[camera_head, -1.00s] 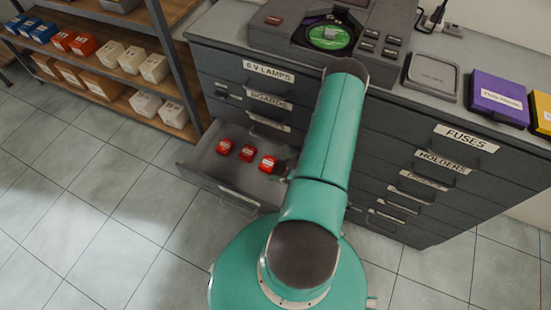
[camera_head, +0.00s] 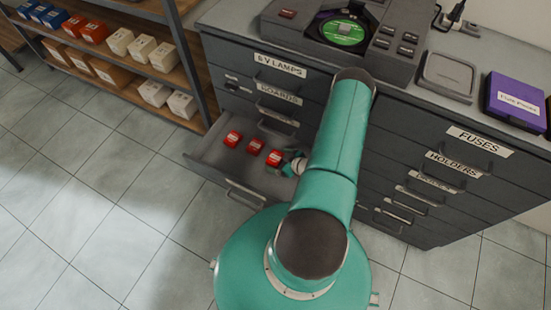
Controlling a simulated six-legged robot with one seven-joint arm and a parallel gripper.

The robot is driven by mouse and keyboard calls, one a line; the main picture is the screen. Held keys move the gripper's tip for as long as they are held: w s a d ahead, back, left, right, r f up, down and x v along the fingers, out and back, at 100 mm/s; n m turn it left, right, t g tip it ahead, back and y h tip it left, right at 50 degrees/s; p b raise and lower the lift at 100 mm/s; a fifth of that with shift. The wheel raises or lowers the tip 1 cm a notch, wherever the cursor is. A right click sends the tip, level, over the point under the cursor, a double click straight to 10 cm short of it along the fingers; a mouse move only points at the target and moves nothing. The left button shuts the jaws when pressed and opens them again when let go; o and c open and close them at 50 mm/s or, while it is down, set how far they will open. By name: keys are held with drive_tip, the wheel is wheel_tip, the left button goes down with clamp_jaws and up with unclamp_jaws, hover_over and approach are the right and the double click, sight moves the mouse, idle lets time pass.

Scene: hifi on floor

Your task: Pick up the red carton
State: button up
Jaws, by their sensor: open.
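Three small red cartons with white labels sit in a row in an open grey drawer (camera_head: 215,155): a left one (camera_head: 233,138), a middle one (camera_head: 255,146) and a right one (camera_head: 274,158). My gripper (camera_head: 288,160) shows small beside my arm, at the right end of the row, close to the right carton. It is open. I cannot tell whether its fingers touch that carton or reach around it. My arm hides the drawer's right part.
The grey cabinet (camera_head: 420,140) carries a machine with a green disc (camera_head: 342,32), a grey box (camera_head: 447,75) and a purple box (camera_head: 516,103). A shelf (camera_head: 150,75) at the upper left holds blue, red, white and brown boxes. Tiled floor at the left is clear.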

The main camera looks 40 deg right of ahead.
drive_tip(key=shift+c, duration=0.2)
drive_tip(key=c, duration=1.1)
drive_tip(key=shift+r, duration=0.15)
